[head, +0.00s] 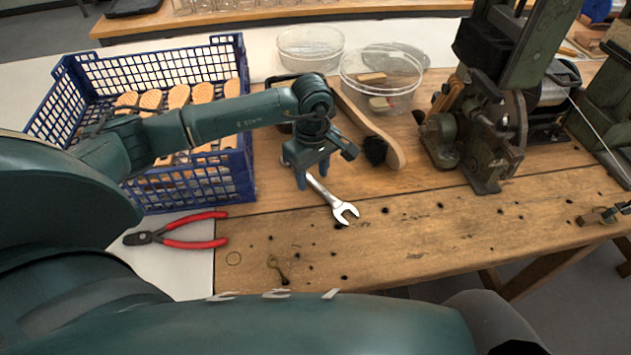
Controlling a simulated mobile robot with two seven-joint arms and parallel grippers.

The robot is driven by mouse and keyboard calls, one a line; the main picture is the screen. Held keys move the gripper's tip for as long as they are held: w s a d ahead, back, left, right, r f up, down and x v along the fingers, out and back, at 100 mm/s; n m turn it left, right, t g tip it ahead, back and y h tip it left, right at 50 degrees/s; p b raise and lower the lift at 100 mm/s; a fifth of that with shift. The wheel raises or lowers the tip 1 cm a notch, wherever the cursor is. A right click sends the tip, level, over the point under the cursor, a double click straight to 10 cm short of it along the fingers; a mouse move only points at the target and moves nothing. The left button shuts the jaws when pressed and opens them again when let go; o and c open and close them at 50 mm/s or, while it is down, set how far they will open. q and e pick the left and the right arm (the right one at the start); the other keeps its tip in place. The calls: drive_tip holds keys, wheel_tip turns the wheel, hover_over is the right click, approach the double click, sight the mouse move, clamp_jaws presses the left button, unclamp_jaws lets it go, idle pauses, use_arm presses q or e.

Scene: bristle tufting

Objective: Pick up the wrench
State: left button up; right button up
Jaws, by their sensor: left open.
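The wrench (332,200) is silver and lies on the wooden bench top (440,240). Its open jaw end points toward the front right, and its upper part is hidden behind my left gripper. My left gripper (313,184) points down over the wrench's upper part, its fingers apart. I cannot tell how far above the wrench the fingertips are. My right gripper is not in view.
A blue crate (247,160) with wooden brush backs stands left. Red-handled pliers (190,232) lie in front of it. A brush (385,140) and clear bowls (382,70) lie behind the wrench. A green machine (490,120) stands right. The bench front is mostly clear.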

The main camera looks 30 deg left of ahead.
use_arm(q)
drive_tip(key=shift+f, duration=0.3)
drive_tip(key=shift+c, duration=0.4)
drive_tip(key=shift+r, duration=0.1)
clamp_jaws()
